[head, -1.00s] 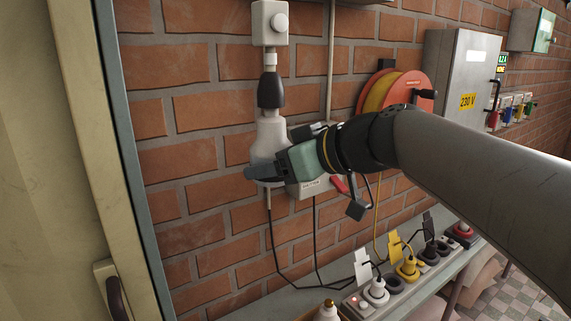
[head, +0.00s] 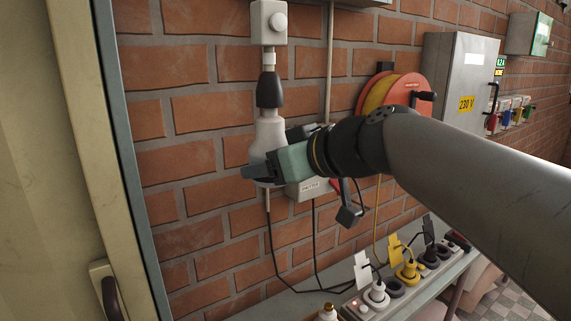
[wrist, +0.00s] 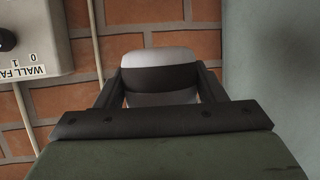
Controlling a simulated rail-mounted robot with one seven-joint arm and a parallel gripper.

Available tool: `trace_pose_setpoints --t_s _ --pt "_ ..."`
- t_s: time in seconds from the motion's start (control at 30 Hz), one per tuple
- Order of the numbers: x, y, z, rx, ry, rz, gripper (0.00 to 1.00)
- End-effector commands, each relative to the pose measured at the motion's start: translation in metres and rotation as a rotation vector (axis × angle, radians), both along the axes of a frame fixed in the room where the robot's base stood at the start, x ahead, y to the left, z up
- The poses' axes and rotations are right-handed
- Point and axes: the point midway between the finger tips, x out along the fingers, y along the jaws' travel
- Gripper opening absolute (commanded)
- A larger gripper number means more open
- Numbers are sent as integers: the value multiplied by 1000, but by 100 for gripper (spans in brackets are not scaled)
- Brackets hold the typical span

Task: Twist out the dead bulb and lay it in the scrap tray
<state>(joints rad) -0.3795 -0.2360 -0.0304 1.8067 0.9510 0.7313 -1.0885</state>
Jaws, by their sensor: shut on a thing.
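The white bulb (head: 268,132) hangs upright, narrow end up, below a black lamp holder (head: 269,90) on the brick wall. It meets the holder, with no gap that I can see. My gripper (head: 262,172) comes in from the right and is shut on the lower, wide part of the bulb. In the wrist view the bulb (wrist: 158,57) sits between both fingers as a pale rounded shape with a dark band across it. Its underside is partly hidden by my gripper. I cannot make out a scrap tray in these frames.
A grey switch box (head: 306,188) is on the wall close behind my gripper. Below, a bench (head: 262,308) carries power strips with plugs (head: 376,291) and cables. A cable reel (head: 400,92) and a grey cabinet (head: 458,80) are to the right. A door frame stands left.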

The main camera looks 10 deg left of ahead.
Motion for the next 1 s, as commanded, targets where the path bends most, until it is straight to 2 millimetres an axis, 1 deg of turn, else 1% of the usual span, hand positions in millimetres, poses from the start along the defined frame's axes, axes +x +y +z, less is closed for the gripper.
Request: trace_pose_setpoints --t_s 0.07,0.1,0.17,0.2,0.43,0.53,0.67,0.8,1.0 --pt "-1 0 0 0 -2 -40 45" --pt "0 -1 0 0 0 -44 69" --pt "0 0 0 0 0 -42 86" --pt "0 0 0 0 0 -42 89" --pt "0 0 0 1 0 -41 89" --pt "-3 -4 2 1 -2 -41 89" --pt "-13 -18 8 2 -4 -42 89" --pt "-26 -36 18 2 -5 -43 89" --pt "-38 -54 26 -1 1 -44 89"
